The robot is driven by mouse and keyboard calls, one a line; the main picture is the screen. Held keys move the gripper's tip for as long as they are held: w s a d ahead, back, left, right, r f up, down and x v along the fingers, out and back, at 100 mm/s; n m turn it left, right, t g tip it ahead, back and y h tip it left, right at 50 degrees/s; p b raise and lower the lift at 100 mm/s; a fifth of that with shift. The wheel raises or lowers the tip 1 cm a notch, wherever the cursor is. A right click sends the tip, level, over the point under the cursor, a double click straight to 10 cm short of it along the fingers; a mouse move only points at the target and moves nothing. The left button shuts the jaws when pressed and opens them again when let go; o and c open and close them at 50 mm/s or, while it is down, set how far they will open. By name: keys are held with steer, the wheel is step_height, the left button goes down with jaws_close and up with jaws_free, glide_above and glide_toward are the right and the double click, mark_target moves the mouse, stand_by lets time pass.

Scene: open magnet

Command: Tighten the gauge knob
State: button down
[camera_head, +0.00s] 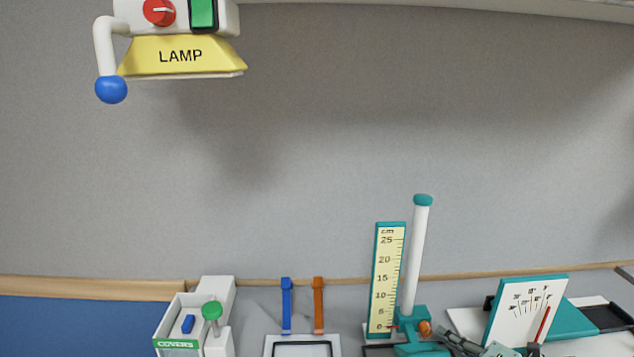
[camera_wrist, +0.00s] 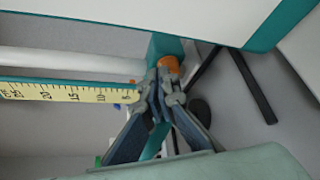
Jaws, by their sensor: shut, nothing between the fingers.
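The height gauge has a teal block (camera_head: 411,320) on a white post (camera_head: 415,260), beside a yellow centimetre scale (camera_head: 389,280). An orange knob (camera_head: 425,328) sits on the block's right side. The pointer is near the 0 mark. My gripper (camera_head: 442,333) reaches in from the right, its tips right beside the knob. In the wrist view my gripper (camera_wrist: 160,80) is shut with nothing held, its tips at the orange knob (camera_wrist: 168,65) and partly covering it. Whether they touch it I cannot tell.
A tilted dial board (camera_head: 525,308) with a red needle stands close to the right of my gripper. A COVERS box (camera_head: 178,325) and blue (camera_head: 286,305) and orange (camera_head: 318,305) upright straps are on the left. A LAMP unit (camera_head: 180,56) hangs above.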

steer(key=shift+w+r, duration=0.1)
steer(key=shift+w, duration=1)
steer(key=shift+s+a+f, duration=0.1)
steer(key=shift+a+f, duration=0.1)
steer(key=shift+f, duration=0.1)
steer(key=shift+d+f+p, duration=0.1)
steer(key=shift+f+p, duration=0.05)
steer(key=shift+p, duration=0.15)
steer(key=shift+d+f+p, duration=0.3)
steer(key=shift+f+p, duration=0.1)
steer(key=shift+f, duration=0.25)
steer(key=shift+d+r+p, duration=0.2)
steer(key=shift+d+p, duration=0.1)
steer(key=shift+d, duration=0.1)
steer(key=shift+s+d+p, duration=0.2)
steer(key=shift+s+p, duration=0.6)
steer(key=shift+s, duration=2.1)
